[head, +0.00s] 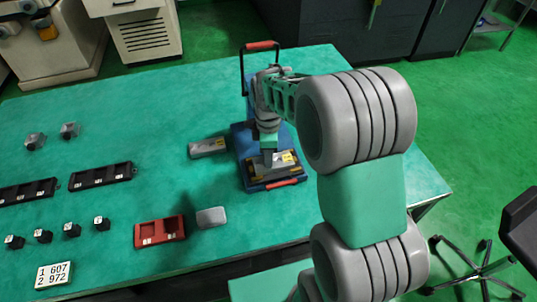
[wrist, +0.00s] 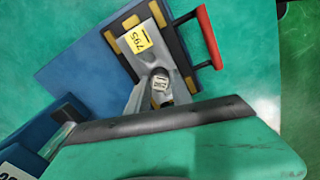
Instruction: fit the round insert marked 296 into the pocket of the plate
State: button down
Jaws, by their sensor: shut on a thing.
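The metal plate (head: 259,167), with a yellow tag, lies on a blue fixture (head: 243,139) with red handles, at the right of the green table. The wrist view shows the plate (wrist: 125,24) with a yellow tag reading 795. My gripper (head: 268,158) points down over the plate. It is shut on a small round insert (wrist: 160,86) with a pale label too small to read. The insert is over the plate's near part; I cannot tell whether it touches or sits in the pocket. The pocket itself is hidden.
A grey block (head: 207,147) with a yellow tag lies left of the fixture. A red tray (head: 160,231), a grey pad (head: 211,217), black trays (head: 101,175), several small black cubes and a number card (head: 53,274) are further left. The table's back middle is clear.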

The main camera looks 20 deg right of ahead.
jog(key=shift+f, duration=0.15)
jog(key=c, duration=1.1)
grip_release()
jog(key=shift+o, duration=0.2)
notch_tip(320, 180, up, 8)
jog(key=shift+f+b, duration=0.1)
jog(key=shift+b, duration=0.25)
